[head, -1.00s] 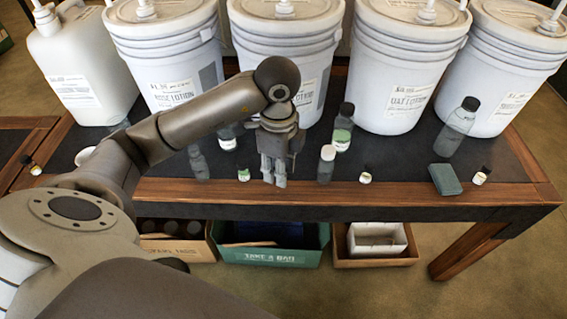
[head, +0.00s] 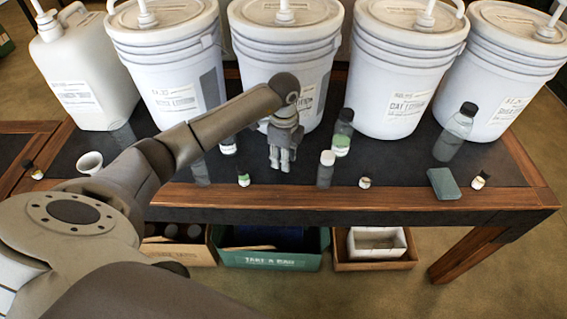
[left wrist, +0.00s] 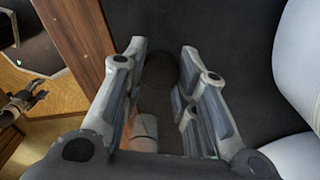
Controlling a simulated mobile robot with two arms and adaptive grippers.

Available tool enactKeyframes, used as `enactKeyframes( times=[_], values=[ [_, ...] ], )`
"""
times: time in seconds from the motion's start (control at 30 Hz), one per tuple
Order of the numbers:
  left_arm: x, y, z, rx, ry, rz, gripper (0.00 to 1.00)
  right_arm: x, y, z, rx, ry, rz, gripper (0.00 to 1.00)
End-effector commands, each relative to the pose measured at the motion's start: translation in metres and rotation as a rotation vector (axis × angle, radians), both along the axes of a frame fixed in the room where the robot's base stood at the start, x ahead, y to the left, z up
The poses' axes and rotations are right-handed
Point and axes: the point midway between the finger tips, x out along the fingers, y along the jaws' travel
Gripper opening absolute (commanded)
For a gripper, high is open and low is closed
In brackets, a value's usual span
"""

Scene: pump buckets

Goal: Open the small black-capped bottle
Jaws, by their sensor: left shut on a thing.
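My left gripper (head: 281,166) points down over the middle of the black table top. In the left wrist view its fingers (left wrist: 162,72) close around a dark round thing that looks like a black cap (left wrist: 158,74). Whether a bottle body hangs below it I cannot tell.
A white-capped bottle (head: 325,170) and a taller black-capped bottle (head: 342,143) stand right of the gripper. White pump buckets (head: 290,70) line the back. Boxes sit underneath.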

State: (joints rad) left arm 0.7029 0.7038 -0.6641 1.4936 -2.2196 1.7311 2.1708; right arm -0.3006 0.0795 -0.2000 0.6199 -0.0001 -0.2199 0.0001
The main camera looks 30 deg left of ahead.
Motion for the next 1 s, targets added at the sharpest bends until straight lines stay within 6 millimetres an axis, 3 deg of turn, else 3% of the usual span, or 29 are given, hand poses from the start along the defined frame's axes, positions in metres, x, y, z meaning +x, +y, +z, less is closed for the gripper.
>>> enactKeyframes(
  times=[0.2,0.57,0.6,0.73,1.0],
  values=[
    [-0.001,-0.001,-0.029,0.0,0.002,0.0,0.0,0.0,0.0,0.008,0.0,0.0,0.0,0.59],
    [-0.001,0.0,-0.034,0.001,0.001,0.0,0.0,0.0,0.0,0.004,0.0,0.0,0.0,0.59],
    [-0.001,0.0,-0.033,0.001,0.001,0.0,0.31,0.0,0.0,0.005,0.0,0.0,0.0,0.59],
    [-0.001,0.0,-0.033,0.001,0.001,0.0,0.48,0.0,0.0,0.005,0.0,0.0,0.0,0.59],
    [-0.001,0.0,-0.033,0.001,0.001,0.0,0.49,0.001,0.0,0.005,0.0,-0.001,0.0,0.59]
  ],
)
